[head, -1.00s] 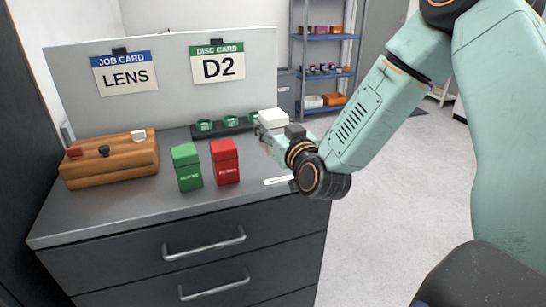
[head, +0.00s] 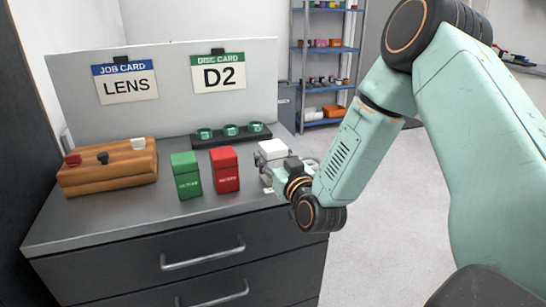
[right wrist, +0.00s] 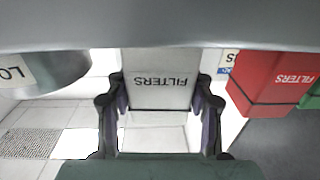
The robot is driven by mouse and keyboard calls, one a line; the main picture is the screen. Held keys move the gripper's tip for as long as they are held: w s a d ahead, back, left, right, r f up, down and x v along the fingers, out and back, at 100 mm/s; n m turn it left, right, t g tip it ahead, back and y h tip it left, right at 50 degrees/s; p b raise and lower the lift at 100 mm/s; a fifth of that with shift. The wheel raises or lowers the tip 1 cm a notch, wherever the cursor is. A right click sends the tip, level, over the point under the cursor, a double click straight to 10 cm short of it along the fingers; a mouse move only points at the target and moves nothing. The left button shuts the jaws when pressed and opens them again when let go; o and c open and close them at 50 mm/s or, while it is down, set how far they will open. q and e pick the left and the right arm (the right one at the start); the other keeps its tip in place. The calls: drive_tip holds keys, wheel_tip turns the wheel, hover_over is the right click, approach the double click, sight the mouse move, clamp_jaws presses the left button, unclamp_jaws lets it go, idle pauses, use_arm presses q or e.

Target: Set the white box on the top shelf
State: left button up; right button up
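The white box (head: 272,149), labelled FILTERS, shows at the right end of the cabinet top in the head view. In the right wrist view the white box (right wrist: 160,80) sits between the two dark fingers, one against each side. My right gripper (head: 272,165) is shut on it. The gripper partly hides the box's lower part in the head view. A shelf unit with several blue shelves (head: 322,50) stands at the back, well beyond the gripper; its upper end runs out of the picture. My left gripper is not in view.
A red box (head: 225,170) and a green box (head: 186,177) stand left of my gripper. A dark tray (head: 262,136) with green rings is behind them. A wooden block (head: 105,174) is at left. A card board (head: 175,100) backs the cabinet. Open floor (head: 385,220) lies to the right.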

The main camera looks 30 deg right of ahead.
drive_tip(key=o, duration=0.4)
drive_tip(key=shift+w, duration=0.1)
